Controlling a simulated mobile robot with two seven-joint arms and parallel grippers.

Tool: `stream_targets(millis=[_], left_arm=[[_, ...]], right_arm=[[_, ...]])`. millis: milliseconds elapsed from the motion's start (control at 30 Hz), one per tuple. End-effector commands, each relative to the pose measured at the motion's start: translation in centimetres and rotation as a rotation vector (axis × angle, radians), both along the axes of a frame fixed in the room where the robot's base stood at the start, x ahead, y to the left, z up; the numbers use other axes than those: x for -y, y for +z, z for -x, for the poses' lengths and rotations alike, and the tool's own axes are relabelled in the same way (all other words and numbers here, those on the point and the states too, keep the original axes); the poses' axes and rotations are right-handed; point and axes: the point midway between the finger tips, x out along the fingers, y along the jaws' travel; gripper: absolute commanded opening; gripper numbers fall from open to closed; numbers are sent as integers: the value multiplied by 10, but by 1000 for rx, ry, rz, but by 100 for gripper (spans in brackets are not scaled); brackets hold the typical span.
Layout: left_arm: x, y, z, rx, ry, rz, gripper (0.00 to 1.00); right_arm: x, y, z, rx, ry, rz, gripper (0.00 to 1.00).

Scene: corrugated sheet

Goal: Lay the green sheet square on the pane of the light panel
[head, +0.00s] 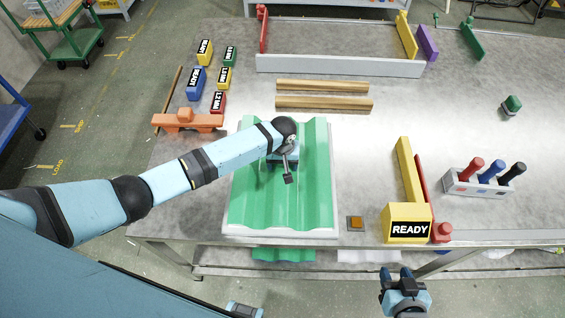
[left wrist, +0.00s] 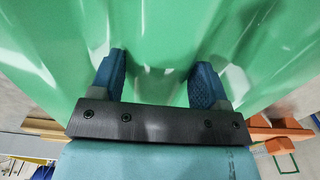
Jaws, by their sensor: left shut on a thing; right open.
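The green corrugated sheet (head: 253,205) lies over the white light panel (head: 280,236) at the table's front edge, its ridges running front to back. The panel's pale rim shows along the front and right of the sheet; the pane is covered. My left gripper (head: 284,162) reaches over the sheet's middle and is shut on it. In the left wrist view the two blue fingers (left wrist: 160,82) sit either side of a ridge of the green sheet (left wrist: 160,30). I cannot tell whether the sheet rests fully on the panel. My right gripper (head: 399,278) is open and empty in front of the table.
A yellow READY block (head: 407,223) and an orange button (head: 355,223) stand right of the panel. Two wooden strips (head: 322,103) lie behind it, an orange tool (head: 187,121) at left.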

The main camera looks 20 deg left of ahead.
Motion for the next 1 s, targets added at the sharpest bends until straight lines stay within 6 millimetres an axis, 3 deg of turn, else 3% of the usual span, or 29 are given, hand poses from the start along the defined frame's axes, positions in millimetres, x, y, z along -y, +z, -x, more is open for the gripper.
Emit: stream_targets(millis=[167,200,300,667,767,1000], left_arm=[[0,0,0,0,0,0,26],[0,0,0,0,0,0,76],[0,0,0,0,0,0,99],[0,5,0,0,0,1,99],[0,17,-1,2,0,2,99],[0,70,-1,4,-1,2,99]], right_arm=[[0,0,0,0,1,1,43],[0,0,0,0,1,1,43],[0,0,0,0,1,1,43],[0,0,0,1,1,1,43],[0,0,0,1,1,1,43],[0,-3,0,0,1,1,43]])
